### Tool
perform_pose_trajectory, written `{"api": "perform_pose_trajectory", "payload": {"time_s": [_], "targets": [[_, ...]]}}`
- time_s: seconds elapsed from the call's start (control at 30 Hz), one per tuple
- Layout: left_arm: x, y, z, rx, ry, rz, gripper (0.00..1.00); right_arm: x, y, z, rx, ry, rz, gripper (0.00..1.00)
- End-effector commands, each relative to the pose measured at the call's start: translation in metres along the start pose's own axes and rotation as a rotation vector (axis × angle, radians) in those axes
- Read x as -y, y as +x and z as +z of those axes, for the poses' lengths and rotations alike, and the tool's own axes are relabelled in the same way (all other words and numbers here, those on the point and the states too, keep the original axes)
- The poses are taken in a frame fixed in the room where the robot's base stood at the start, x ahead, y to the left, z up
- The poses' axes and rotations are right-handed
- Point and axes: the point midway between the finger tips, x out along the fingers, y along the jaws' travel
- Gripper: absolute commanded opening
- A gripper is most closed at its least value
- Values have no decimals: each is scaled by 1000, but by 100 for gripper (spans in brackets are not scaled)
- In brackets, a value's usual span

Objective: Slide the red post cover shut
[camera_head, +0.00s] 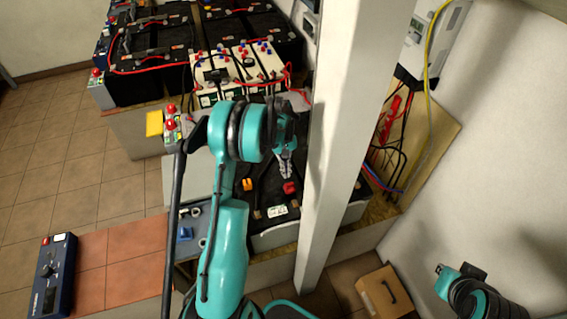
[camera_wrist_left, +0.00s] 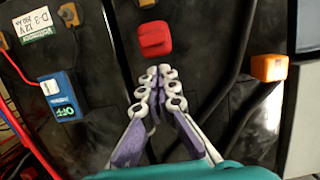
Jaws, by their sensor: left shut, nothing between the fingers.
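The red post cover (camera_wrist_left: 155,40) is a small red block on top of a black battery, just beyond my left fingertips in the left wrist view. It also shows in the head view (camera_head: 291,188), close to the gripper tip. In the head view the left gripper (camera_head: 286,172) hangs over the battery top. I cannot tell whether it touches the cover.
An orange cover (camera_wrist_left: 268,68) sits to the right of the tips, and a blue OFF switch (camera_wrist_left: 58,95) to the left. Black cables cross the battery top. A white pillar (camera_head: 340,130) stands right beside the gripper. Cream batteries (camera_head: 240,68) stand behind it.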

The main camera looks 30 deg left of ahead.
Motion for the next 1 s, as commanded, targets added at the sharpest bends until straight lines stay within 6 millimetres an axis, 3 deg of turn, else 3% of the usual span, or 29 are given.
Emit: {"api": "perform_pose_trajectory", "payload": {"time_s": [0.2,0.6,0.9,1.0], "targets": [[0,4,17,0,0,0,0,0,5,4,0,0,0,0],[0,4,21,0,0,0,0,0,5,4,0,0,0,0],[0,18,74,0,2,0,0,0,9,7,0,0,0,0],[0,20,83,0,1,0,0,0,10,7,0,0,0,0]]}}
